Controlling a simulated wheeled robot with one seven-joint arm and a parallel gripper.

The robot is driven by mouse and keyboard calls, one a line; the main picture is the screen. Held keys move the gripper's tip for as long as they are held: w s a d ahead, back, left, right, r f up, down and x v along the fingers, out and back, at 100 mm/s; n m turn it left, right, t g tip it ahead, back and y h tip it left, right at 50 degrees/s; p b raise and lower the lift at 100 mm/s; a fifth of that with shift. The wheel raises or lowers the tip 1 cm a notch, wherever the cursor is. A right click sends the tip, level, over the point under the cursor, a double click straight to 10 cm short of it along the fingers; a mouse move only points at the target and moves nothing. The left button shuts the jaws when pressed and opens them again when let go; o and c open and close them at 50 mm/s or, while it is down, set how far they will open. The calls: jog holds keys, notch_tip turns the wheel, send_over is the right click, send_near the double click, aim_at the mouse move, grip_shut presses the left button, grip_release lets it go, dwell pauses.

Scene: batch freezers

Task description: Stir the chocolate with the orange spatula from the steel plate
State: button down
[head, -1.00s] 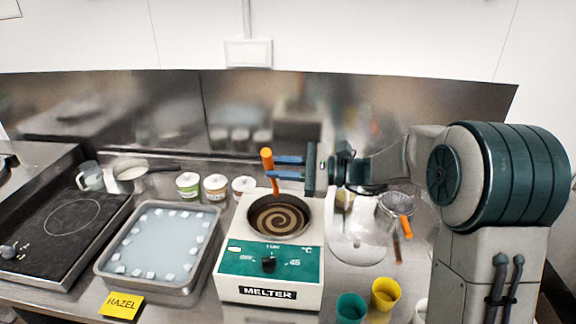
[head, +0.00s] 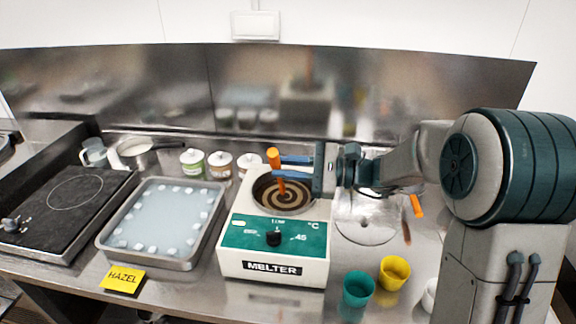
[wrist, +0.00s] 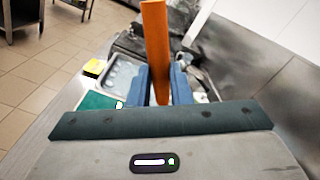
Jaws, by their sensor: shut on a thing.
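The orange spatula (head: 273,157) stands roughly upright in my gripper (head: 281,164), which is shut on its handle with two blue fingers. In the wrist view, the orange handle (wrist: 156,40) rises between the fingers (wrist: 160,88). The melter (head: 275,236) has a round dark pan of chocolate with a light and dark swirl (head: 296,203). The spatula's lower part (head: 281,188) reaches down inside the pan's rim; how deep its tip sits is unclear. The steel plate (head: 365,231) lies right of the melter, partly behind my arm.
Another orange-handled tool (head: 416,205) is by the plate's right side. Teal (head: 356,289) and yellow (head: 394,272) cups stand at the front right. A steel tray (head: 160,262) lies left of the melter. Lidded jars (head: 220,166) and a pot (head: 135,153) stand behind it.

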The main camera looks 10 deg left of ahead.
jog(key=shift+w+a+f+b, duration=0.1)
jog(key=shift+w+f+b, duration=0.4)
jog(key=shift+f, duration=0.35)
jog(key=shift+w+d+f+b, duration=0.1)
jog(key=shift+w+f+b, duration=0.4)
jog(key=shift+f, duration=0.35)
jog(key=shift+w+a+f+b, duration=0.1)
jog(key=shift+w+f+b, duration=0.4)
jog(key=shift+f, duration=0.35)
jog(key=shift+s, duration=0.1)
